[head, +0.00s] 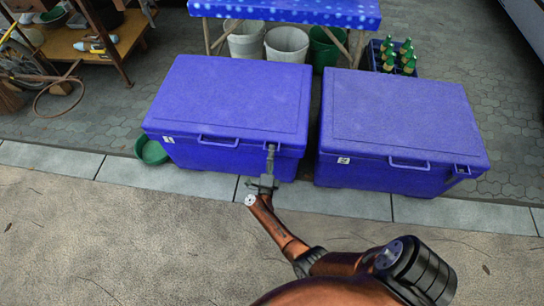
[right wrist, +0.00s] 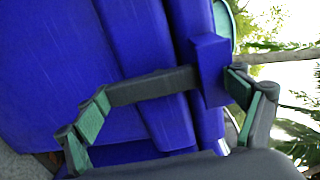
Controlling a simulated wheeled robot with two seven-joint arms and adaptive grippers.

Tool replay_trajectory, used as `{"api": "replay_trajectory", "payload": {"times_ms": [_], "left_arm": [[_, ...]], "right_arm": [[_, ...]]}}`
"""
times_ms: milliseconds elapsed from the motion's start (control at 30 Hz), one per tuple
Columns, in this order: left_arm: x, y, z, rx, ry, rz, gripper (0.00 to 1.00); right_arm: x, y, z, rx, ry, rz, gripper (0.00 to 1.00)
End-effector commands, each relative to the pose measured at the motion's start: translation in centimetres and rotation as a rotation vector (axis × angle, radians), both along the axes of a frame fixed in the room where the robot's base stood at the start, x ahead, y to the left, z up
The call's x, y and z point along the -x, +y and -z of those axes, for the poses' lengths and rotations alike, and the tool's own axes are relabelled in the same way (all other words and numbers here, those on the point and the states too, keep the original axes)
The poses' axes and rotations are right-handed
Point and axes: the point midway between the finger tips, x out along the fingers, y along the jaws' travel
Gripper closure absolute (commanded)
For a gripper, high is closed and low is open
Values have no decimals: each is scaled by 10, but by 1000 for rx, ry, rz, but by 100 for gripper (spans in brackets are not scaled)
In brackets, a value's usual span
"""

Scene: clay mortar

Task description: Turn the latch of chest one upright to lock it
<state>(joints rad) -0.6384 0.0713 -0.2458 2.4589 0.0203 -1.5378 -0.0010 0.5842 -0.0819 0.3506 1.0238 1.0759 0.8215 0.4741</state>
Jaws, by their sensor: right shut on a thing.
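Chest one (head: 229,100) is the blue chest on the left, with a lid that looks shut and a label "1" on its front. Its latch (head: 270,158) is at the right of the front. In the right wrist view the latch (right wrist: 150,90) is a dark bar with a blue block at one end. The bar runs across the lid seam and looks about upright. My right gripper (head: 263,182) is at the latch. Its green-padded fingers (right wrist: 167,88) are shut on the latch, one at each end. My left gripper is not in view.
Chest two (head: 398,120), blue with a label "2", stands close on the right. A green bowl (head: 151,152) is on the ground at the left. Buckets (head: 287,45) under a blue-topped table (head: 290,11) and a bottle crate (head: 376,57) are behind. The pavement in front is clear.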

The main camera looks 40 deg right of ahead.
Motion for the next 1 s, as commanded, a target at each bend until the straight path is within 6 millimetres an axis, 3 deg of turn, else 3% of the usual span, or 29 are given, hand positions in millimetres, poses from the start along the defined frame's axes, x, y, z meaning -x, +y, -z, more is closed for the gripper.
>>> {"api": "replay_trajectory", "payload": {"times_ms": [600, 633, 767, 1000], "left_arm": [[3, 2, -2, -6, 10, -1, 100], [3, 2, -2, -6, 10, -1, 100], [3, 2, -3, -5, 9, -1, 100], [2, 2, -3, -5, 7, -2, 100]], "right_arm": [[2, 0, 3, 25, 35, 2, 35], [2, 0, 3, 25, 35, 2, 9], [2, 0, 3, 24, 35, 1, 0], [1, 0, 1, 25, 30, 0, 0]]}}
